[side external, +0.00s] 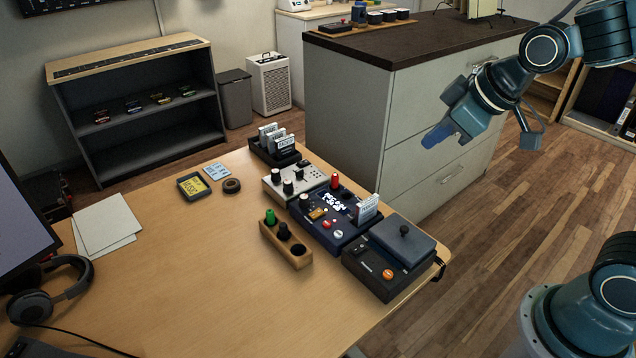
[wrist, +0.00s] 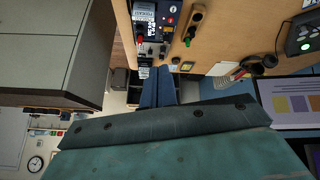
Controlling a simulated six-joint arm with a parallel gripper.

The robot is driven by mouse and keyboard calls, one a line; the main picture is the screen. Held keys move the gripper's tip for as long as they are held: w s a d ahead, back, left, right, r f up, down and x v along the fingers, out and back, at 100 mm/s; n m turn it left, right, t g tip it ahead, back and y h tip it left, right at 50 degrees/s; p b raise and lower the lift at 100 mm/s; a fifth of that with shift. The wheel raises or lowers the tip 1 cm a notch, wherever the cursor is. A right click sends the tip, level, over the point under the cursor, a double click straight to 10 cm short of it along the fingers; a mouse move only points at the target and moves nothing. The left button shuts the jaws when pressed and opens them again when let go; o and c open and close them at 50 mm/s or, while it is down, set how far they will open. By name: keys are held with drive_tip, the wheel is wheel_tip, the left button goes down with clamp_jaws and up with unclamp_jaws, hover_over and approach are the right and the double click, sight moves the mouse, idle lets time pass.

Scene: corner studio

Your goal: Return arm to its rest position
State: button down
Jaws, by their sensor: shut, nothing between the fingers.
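My gripper (side external: 436,137) is in the upper right of the side external view, at the end of my teal arm. It is raised above the floor beyond the table's right edge, in front of the drawer cabinet, and apart from the table. Its blue fingers are together and hold nothing. In the wrist view the blue fingers (wrist: 156,88) show side by side above the teal wrist housing, which hides much of the lower picture.
The wooden table (side external: 190,275) carries a navy control box (side external: 338,232), a dark lidded box (side external: 385,275), a wooden knob holder (side external: 297,258) and headphones (side external: 60,300). The cabinet (side external: 350,110) stands behind my gripper. Open floor (side external: 560,200) lies right of the table.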

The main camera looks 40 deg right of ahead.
drive_tip(key=s+r+m, duration=0.1)
drive_tip(key=s+m, duration=0.1)
drive_tip(key=s, duration=0.5)
drive_tip(key=s+d+r+m+g, duration=0.1)
drive_tip(key=s, duration=0.6)
drive_tip(key=shift+d+r+m, duration=0.25)
drive_tip(key=shift+d+m, duration=0.05)
drive_tip(key=shift+m, duration=0.1)
